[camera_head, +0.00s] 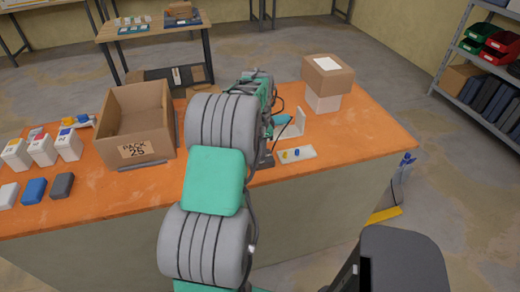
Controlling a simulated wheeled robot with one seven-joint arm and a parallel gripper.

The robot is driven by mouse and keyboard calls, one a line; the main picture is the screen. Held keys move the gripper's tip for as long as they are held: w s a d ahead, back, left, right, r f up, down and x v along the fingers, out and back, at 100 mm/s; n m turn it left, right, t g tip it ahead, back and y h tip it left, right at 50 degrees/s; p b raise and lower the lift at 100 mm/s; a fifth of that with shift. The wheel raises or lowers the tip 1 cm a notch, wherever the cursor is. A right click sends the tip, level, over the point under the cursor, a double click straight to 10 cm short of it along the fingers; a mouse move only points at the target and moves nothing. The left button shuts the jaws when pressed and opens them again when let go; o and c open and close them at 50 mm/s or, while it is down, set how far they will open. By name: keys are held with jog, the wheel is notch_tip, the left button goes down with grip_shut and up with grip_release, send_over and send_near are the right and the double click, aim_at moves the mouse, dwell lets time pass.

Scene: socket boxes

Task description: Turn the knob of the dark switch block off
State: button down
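My grey and teal arm rises through the middle of the view and covers the centre of the orange table (345,140). My gripper is mostly or wholly hidden behind it, so its opening does not show. A dark shape (266,159) shows at the arm's right edge, low on the table; I cannot tell whether it is the dark switch block or part of my gripper. No knob can be made out on it. Right of it lies a pale plate (312,152) with a yellow and a blue piece.
An open cardboard box (118,112) stands left of my arm. White units with coloured tops (42,150) and white, blue and dark grey blocks (62,185) are farther left. A white bracket (299,120) and stacked boxes (327,77) stand right. The table's right front is clear.

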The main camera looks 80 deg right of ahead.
jog(key=shift+d+r+m, duration=0.1)
jog(key=shift+m, duration=0.4)
jog(key=c, duration=1.2)
grip_release()
notch_tip(320, 180, up, 8)
jog(key=shift+f+b, duration=0.15)
jog(key=shift+b, duration=0.45)
